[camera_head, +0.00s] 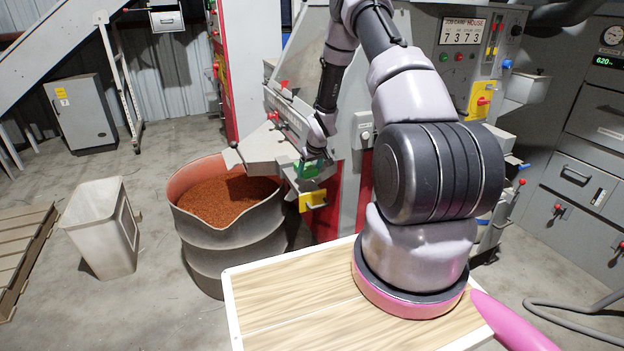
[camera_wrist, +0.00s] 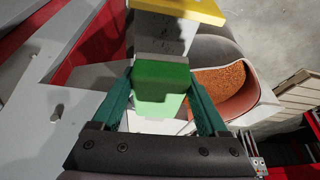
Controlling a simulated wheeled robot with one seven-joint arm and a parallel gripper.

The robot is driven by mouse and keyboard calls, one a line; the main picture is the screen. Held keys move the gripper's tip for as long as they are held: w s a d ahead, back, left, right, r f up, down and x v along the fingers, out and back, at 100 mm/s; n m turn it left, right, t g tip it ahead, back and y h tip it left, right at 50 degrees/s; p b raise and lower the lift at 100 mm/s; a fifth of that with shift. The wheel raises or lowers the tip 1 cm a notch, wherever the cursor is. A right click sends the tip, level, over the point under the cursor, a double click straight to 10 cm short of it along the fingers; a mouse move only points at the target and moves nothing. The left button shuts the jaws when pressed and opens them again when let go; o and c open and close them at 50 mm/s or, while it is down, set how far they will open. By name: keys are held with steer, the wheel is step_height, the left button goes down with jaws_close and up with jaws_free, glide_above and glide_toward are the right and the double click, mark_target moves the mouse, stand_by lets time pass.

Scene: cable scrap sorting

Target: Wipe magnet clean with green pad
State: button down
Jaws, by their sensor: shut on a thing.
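My gripper (camera_wrist: 162,78) is shut on the green pad (camera_wrist: 160,100), with one teal finger on each side of it. In the head view my gripper (camera_head: 310,160) is at the end of the machine's chute, left of the red post. The magnet appears to be the grey, dark-specked block (camera_wrist: 160,38) just beyond the pad in the wrist view, with a yellow part (camera_wrist: 185,8) at its far end. The yellow part also shows in the head view (camera_head: 312,201), below the pad. The pad is close against the block; I cannot tell whether they touch.
A drum (camera_head: 232,245) of reddish-brown granules stands below and left of my gripper. A white bin (camera_head: 101,240) and a wooden pallet (camera_head: 18,250) are further left. The control panel (camera_head: 470,50) is at the upper right. Concrete floor is free between bin and drum.

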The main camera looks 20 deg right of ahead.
mark_target(308, 168)
steer(key=shift+r, duration=1.5)
